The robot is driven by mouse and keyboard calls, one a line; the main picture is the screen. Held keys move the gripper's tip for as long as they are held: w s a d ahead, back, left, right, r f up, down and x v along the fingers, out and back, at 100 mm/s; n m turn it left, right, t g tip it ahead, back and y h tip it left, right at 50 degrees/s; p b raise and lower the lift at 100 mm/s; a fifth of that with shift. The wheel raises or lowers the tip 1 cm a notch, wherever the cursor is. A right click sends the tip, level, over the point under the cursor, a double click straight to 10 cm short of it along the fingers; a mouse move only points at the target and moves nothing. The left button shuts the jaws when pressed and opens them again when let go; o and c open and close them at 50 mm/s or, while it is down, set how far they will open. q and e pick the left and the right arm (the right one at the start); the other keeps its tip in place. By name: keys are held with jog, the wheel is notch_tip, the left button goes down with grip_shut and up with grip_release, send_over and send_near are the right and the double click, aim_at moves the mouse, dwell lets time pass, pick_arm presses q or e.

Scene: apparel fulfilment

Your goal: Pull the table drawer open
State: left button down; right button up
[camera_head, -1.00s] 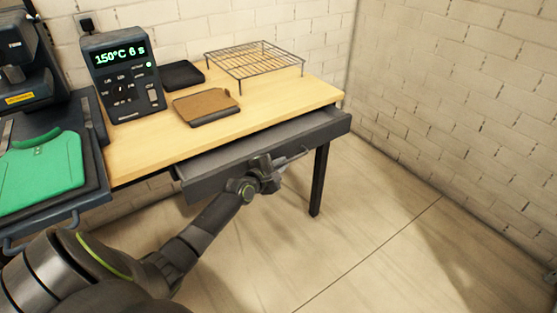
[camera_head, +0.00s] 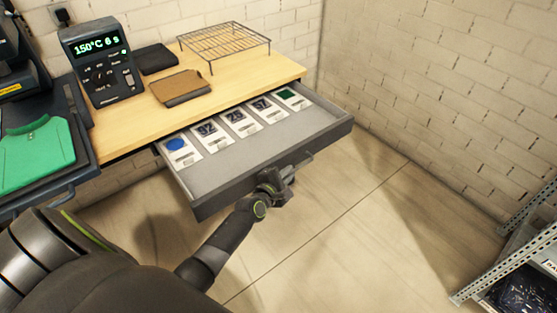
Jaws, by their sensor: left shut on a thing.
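The grey table drawer (camera_head: 222,186) stands well out from under the wooden table top (camera_head: 206,102) in the head view. Its inside shows a row of several cards or packets at the back, one with a blue disc, some with dark numbers and one with a green square. The front part of the drawer floor is bare. My left gripper (camera_head: 279,181) is at the middle of the drawer front, shut on the drawer handle (camera_head: 304,162). The gripper hides part of the handle. My right gripper is not in view.
A control box (camera_head: 103,65) with a lit display, a brown pad (camera_head: 180,87), a black pad (camera_head: 156,59) and a wire rack (camera_head: 224,42) stand on the table. A green shirt (camera_head: 36,155) lies at left. A metal shelf (camera_head: 520,250) stands at lower right. Floor before the drawer is clear.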

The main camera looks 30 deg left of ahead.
pick_arm(q)
jog(key=shift+s+d+p, duration=0.2)
jog(key=shift+s+d, duration=0.05)
jog(key=shift+d, duration=0.35)
jog(key=shift+s+d+p, duration=0.15)
jog(key=shift+s+d, duration=0.1)
jog(key=shift+d, duration=0.3)
jog(key=c, duration=1.5)
grip_release()
jog(key=shift+p+v, duration=0.4)
jog(key=shift+v, duration=8.3)
